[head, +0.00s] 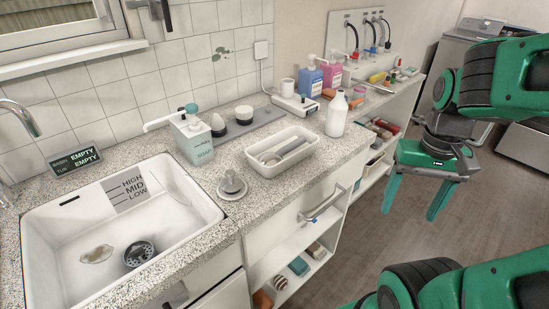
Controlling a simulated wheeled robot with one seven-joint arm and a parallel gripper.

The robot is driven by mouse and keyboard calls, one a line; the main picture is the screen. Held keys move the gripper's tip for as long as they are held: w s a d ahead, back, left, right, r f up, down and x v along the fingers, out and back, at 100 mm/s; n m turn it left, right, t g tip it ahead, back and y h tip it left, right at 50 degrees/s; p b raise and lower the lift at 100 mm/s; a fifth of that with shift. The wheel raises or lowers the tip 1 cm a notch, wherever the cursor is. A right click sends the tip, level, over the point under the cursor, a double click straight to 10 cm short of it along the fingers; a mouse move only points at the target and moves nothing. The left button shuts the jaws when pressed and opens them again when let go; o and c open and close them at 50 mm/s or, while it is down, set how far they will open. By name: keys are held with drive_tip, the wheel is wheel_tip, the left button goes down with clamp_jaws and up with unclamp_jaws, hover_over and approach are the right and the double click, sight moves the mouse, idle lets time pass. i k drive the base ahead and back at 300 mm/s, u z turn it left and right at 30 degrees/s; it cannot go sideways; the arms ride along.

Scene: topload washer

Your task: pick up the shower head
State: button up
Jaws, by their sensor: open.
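A grey, elongated piece with a rounder end lies in the white tray (251,157) on the counter. It looks like the shower head (291,149), but it is small and I cannot be sure. My gripper (409,214) hangs at the right with its two green fingers pointing down. It is open and empty, over the floor in front of the counter. It is well to the right of the tray and apart from it.
A white sink (40,240) with a dark round drain piece (139,254) is at the left. A drawer handle (322,205) juts out below. Open floor (400,255) lies right.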

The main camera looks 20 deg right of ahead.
sight(269, 159)
drive_tip(key=u, duration=1.4)
drive_tip(key=k, duration=0.85)
drive_tip(key=z, duration=0.15)
drive_tip(key=i, duration=0.5)
